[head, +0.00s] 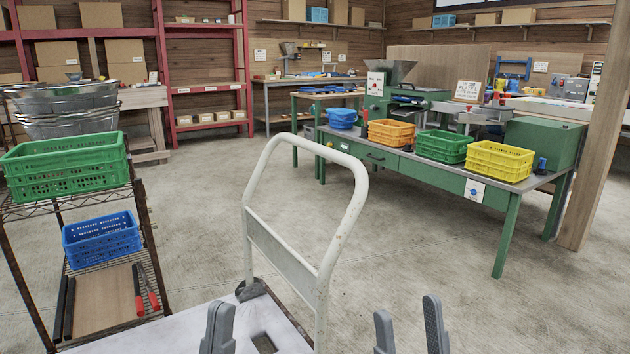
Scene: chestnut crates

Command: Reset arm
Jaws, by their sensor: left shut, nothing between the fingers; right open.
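My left gripper (219,318) is at the bottom edge of the head view, over the pale deck of a push cart (165,334). Its fingers are together with nothing between them. My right gripper (410,315) is at the bottom edge, to the right of the cart's white handle (352,215). Its two fingers stand apart and nothing is between them. Both grippers point upward in the picture, and neither appears to touch the handle. The rest of both arms is out of view.
A wire rack at left holds a green crate (65,168) and a blue crate (102,238). A green workbench (480,190) at right carries orange (391,133), green (443,147) and yellow (499,161) crates and a blue basket (342,118). Concrete floor (420,270) between is clear.

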